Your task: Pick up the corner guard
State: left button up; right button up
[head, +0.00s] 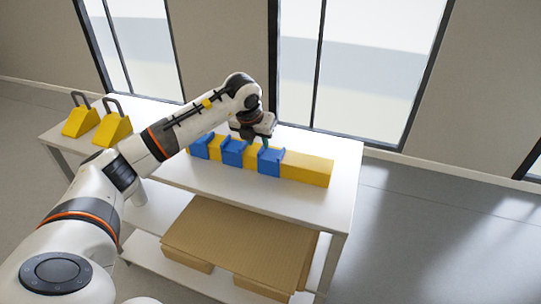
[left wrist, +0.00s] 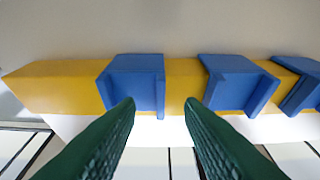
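Three blue corner guards sit along a long yellow bar (head: 308,169) on the white table: one near the bar's right part (head: 270,162), one in the middle (head: 234,153) and one at the left (head: 200,147). My left gripper (head: 263,141) is above the bar, close over the right guard. In the left wrist view the bar (left wrist: 50,87) runs across, with that guard (left wrist: 135,82) left of centre and the middle guard (left wrist: 235,82) to the right. The dark green fingers (left wrist: 160,103) are apart with nothing between them. My right gripper is out of view.
Two yellow wedge-shaped things with dark handles (head: 113,130) stand at the table's left end. Brown cardboard (head: 240,240) lies on the shelf below. The white tabletop (head: 315,205) is clear in front of the bar. Windows and a wall are behind.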

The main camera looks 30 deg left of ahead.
aim_at(261, 150)
pick_arm(q)
jog(key=shift+p+x, duration=0.65)
jog(key=shift+x, duration=1.3)
jog(key=shift+r, duration=0.1)
grip_shut()
jog(key=shift+a, duration=0.1)
jog(key=shift+r, duration=0.1)
